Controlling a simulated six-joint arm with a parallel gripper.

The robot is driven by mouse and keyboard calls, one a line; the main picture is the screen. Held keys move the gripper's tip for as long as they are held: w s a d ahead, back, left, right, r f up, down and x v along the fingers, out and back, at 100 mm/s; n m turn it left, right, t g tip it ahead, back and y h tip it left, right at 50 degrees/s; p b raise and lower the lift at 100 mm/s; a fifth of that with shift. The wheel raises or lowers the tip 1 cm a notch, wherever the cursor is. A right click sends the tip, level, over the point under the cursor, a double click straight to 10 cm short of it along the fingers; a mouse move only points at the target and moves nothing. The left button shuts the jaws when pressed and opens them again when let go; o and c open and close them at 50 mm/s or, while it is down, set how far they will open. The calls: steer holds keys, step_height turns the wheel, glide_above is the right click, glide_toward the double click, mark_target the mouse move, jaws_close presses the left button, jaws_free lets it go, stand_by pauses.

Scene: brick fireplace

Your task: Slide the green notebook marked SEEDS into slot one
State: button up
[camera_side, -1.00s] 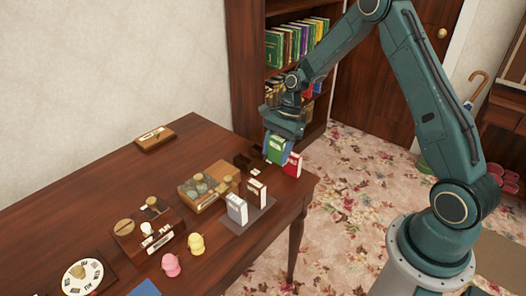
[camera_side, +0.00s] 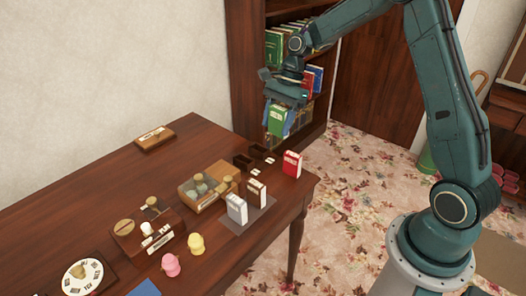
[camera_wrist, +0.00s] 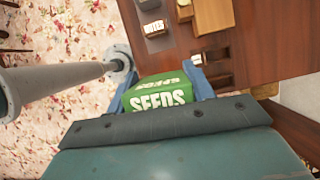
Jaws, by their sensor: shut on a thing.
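My gripper (camera_side: 281,117) is shut on the green notebook (camera_side: 277,122) and holds it upright in the air above the table's far right end. In the wrist view the notebook (camera_wrist: 160,93) shows the word SEEDS between my blue fingers. Two dark slots (camera_side: 243,160) with small white labels lie on the table below and left of the notebook. They show partly in the wrist view, right of the notebook. I cannot read the labels, so I cannot tell which is slot one.
A red book (camera_side: 292,163) stands near the table's right edge. A grey-white book (camera_side: 237,209) and a brown one with a white front (camera_side: 257,193) stand on a grey mat. A wooden box (camera_side: 205,190) stands left of them. A bookcase (camera_side: 245,70) is behind.

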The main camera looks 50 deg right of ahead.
steer(key=shift+w+f, duration=0.1)
steer(key=shift+w, duration=0.05)
steer(key=shift+w+d+f, duration=0.1)
steer(key=shift+w+f, duration=0.15)
steer(key=shift+w, duration=0.35)
steer(key=w+f, duration=0.8)
steer(key=w, duration=0.4)
steer(key=shift+w+f+n, duration=0.3)
steer(key=shift+w+f, duration=0.05)
steer(key=shift+f, duration=0.15)
steer(key=shift+f, duration=2.75)
steer(key=shift+f, duration=1.45)
